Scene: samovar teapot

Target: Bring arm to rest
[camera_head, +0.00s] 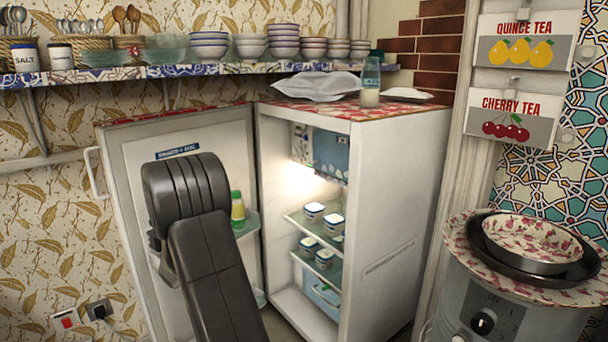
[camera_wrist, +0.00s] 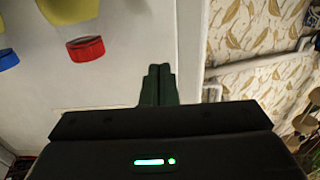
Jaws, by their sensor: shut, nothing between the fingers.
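My arm rises from the bottom of the head view, in front of the open fridge door (camera_head: 140,150). My gripper is hidden there behind my own arm. In the wrist view my gripper (camera_wrist: 158,72) shows with its two dark fingers together and nothing between them. The fingers point at the pale fridge door (camera_wrist: 190,35), apparently upside down in this view. A yellow bottle with a red cap (camera_wrist: 86,48) and a blue cap (camera_wrist: 8,58) show to the left of the fingers. I cannot tell the gap between the fingers and the door.
The fridge (camera_head: 385,210) stands open with small jars (camera_head: 314,211) on its glass shelves. A small bottle (camera_head: 370,85) stands on its top. A wall shelf (camera_head: 225,68) with several bowls runs above. A round stove with a pan (camera_head: 530,243) stands at right.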

